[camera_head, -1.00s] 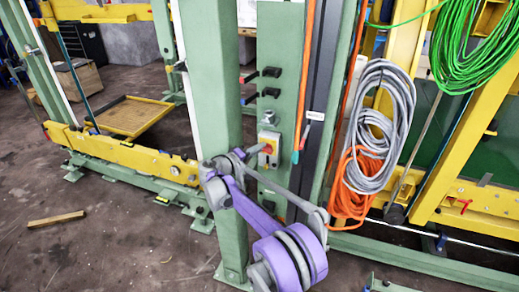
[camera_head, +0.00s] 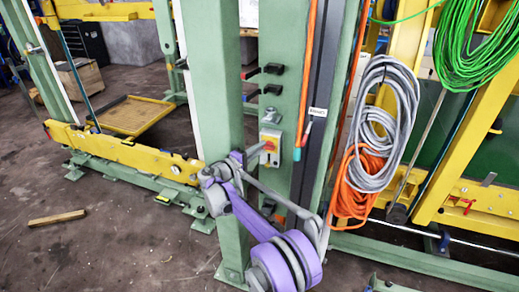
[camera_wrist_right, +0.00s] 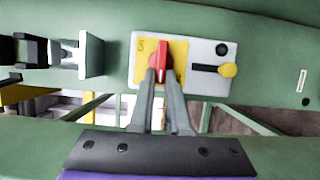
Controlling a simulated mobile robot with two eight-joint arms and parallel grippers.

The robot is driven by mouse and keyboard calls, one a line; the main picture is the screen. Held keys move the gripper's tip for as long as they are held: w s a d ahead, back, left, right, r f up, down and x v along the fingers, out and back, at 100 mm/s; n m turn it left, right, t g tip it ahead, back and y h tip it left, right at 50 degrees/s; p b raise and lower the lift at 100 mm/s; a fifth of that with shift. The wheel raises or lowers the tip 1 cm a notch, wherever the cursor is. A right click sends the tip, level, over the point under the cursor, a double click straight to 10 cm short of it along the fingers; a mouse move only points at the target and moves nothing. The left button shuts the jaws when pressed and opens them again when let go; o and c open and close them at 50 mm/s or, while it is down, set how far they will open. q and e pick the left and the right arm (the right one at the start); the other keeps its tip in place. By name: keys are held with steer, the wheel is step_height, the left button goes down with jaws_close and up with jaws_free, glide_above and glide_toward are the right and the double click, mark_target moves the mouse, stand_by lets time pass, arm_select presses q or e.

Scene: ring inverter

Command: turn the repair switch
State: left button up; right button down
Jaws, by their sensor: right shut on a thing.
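The repair switch is a red knob (camera_wrist_right: 160,66) on a yellow plate, set in a light grey box on a green post. In the right wrist view the knob sits between the tips of my right gripper (camera_wrist_right: 161,80), which is shut on it. In the head view the switch box (camera_head: 270,146) is on the green post, and my right gripper (camera_head: 256,150) reaches it from the lower left. My purple and grey right arm comes up from below. My left gripper is not in view.
A wide green column (camera_head: 214,80) stands just left of the switch. Grey coiled cable (camera_head: 372,125) and orange cable (camera_head: 352,195) hang to the right.

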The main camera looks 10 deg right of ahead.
steer(key=c, duration=0.9)
jaws_free()
steer(key=b+v, duration=0.1)
steer(key=v, duration=0.9)
steer(key=shift+s+a+f, duration=0.1)
steer(key=shift+s+a, duration=0.15)
steer(key=shift+a, duration=0.05)
